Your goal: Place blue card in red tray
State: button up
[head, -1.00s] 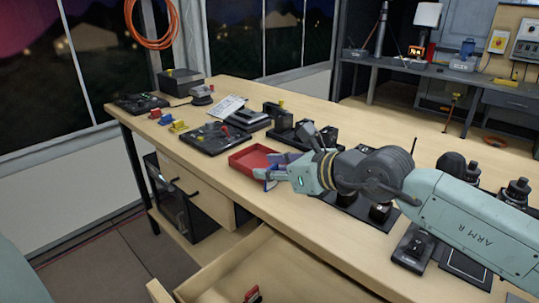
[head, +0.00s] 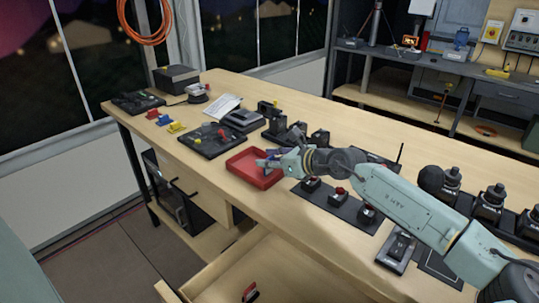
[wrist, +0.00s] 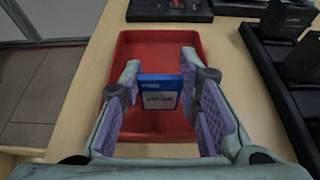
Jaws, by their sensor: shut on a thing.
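My gripper (wrist: 160,92) is shut on the blue card (wrist: 160,80), which sits between its purple-lined fingers in the wrist view. The card is blue on top with a white label that has dark text. The red tray (wrist: 150,48) lies on the wooden bench, behind and below the card in the wrist view. In the head view, my gripper (head: 271,162) is over the red tray (head: 254,181). The card is hardly visible there. I cannot tell how high it is above the tray floor.
A black board with small coloured parts (head: 204,140) lies left of the tray. Black devices (head: 320,137) stand close to its right, and a black panel with knobs (head: 335,204) lies in front on the right. An open drawer (head: 275,270) is below the bench edge.

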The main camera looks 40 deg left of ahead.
jog(key=shift+f+b, duration=0.3)
jog(key=shift+b, duration=0.15)
jog(key=o, duration=0.9)
jog(key=shift+r, duration=0.1)
jog(key=shift+r+p, duration=0.25)
jog(key=shift+p, duration=0.15)
jog(key=b+v, duration=0.4)
jog(key=v, duration=0.6)
jog(key=shift+d, duration=0.4)
jog(key=shift+s+d+r, duration=0.1)
jog(key=shift+d+r, duration=0.2)
jog(key=shift+d, duration=0.25)
